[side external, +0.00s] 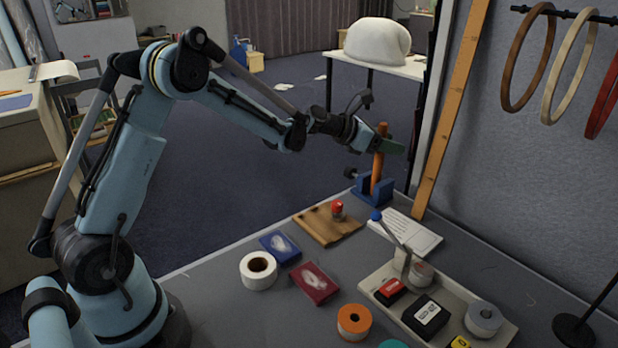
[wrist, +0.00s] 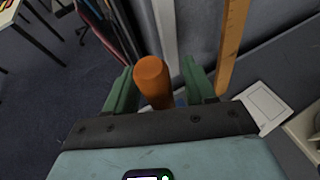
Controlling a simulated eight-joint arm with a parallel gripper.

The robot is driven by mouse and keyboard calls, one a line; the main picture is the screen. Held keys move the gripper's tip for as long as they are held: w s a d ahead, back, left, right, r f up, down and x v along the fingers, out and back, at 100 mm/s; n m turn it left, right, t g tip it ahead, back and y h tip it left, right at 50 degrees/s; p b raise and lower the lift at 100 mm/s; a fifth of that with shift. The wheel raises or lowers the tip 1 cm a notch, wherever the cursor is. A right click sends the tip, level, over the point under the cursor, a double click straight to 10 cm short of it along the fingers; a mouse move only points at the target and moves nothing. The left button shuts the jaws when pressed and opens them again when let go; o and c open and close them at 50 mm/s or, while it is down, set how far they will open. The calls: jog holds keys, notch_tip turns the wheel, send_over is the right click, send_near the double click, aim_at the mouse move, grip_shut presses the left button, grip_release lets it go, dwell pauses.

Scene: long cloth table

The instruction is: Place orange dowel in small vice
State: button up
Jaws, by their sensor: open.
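The orange dowel (side external: 377,166) stands upright in the small blue vice (side external: 372,190) at the far end of the table. In the wrist view the dowel's round top (wrist: 152,70) shows between the two green fingers. My gripper (side external: 385,143) is open around the dowel's upper part, with gaps between the dowel and the fingers in the wrist view. How deep the dowel's lower end sits between the vice jaws is hidden. In the wrist view only a bit of blue vice (wrist: 180,101) shows below the dowel.
A tall wooden ruler (side external: 450,110) leans on the wall close behind. A tray (side external: 500,318) holds tape and boxes.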

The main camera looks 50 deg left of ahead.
jog(key=v, duration=1.2)
jog(key=s+d+f+m+g+y, duration=0.1)
jog(key=s+d+m, duration=0.3)
jog(key=s+m, duration=0.7)
jog(key=s+d+f+m+g+y, duration=0.2)
jog(key=s+m, duration=0.8)
jog(key=m, duration=1)
jog(key=d+g+y, duration=0.2)
jog(key=shift+s+d+f+m, duration=0.15)
jog(key=shift+s+d+m, duration=0.15)
jog(key=shift+s+d, duration=0.1)
